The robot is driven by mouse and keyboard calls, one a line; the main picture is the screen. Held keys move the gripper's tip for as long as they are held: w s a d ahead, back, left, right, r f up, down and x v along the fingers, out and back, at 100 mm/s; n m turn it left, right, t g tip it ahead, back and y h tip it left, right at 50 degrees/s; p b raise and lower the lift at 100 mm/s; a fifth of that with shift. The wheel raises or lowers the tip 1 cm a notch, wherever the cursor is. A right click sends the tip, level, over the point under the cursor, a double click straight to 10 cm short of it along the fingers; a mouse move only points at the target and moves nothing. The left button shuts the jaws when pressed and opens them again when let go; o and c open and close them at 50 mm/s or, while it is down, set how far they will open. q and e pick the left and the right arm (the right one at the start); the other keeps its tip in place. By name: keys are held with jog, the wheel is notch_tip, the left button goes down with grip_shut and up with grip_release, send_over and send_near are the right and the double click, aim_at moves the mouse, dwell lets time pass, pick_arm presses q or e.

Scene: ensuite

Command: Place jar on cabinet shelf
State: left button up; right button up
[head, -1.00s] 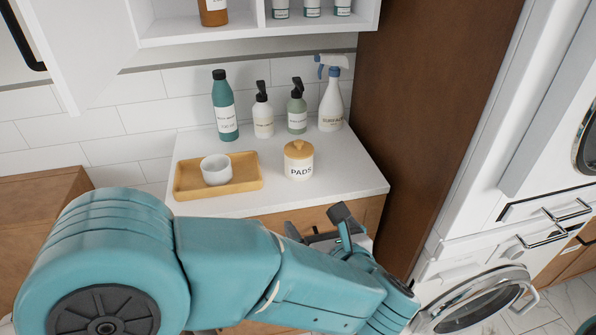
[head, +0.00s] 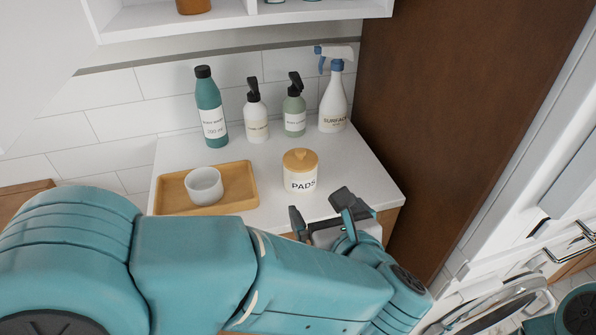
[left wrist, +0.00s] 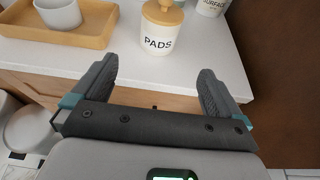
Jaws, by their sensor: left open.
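The jar (head: 300,172) is white with a wooden lid and the word PADS. It stands upright on the white counter (head: 240,222), right of the wooden tray. It also shows in the left wrist view (left wrist: 158,32), ahead of the fingers and between their lines. My left gripper (head: 322,212) is open and empty, just in front of the jar at the counter's front edge, not touching it. In the left wrist view its two fingers (left wrist: 150,80) are spread wide. The open cabinet shelf (head: 235,22) is above the counter, only its lower part in view.
A wooden tray (head: 243,190) with a white cup (head: 204,185) is left of the jar. Behind stand a teal bottle (head: 211,110), two pump bottles (head: 256,118) (head: 294,115) and a spray bottle (head: 333,105). A brown panel (head: 440,90) bounds the right.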

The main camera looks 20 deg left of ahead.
aim_at(304, 183)
pick_arm(q)
jog(key=x, duration=1.1)
jog(key=shift+s+p, duration=0.1)
jog(key=shift+p, duration=0.25)
jog(key=p+x, duration=0.1)
jog(key=x, duration=0.3)
jog(key=shift+w+a, duration=0.2)
jog(key=shift+a, duration=0.1)
jog(key=shift+w+a+f, duration=0.15)
jog(key=shift+w+f, duration=0.05)
jog(key=shift+w, duration=0.15)
jog(key=shift+s+r, duration=0.1)
jog(key=shift+c, duration=0.3)
jog(key=c, duration=1.2)
notch_tip(304, 183, up, 20)
jog(key=shift+p, duration=1.1)
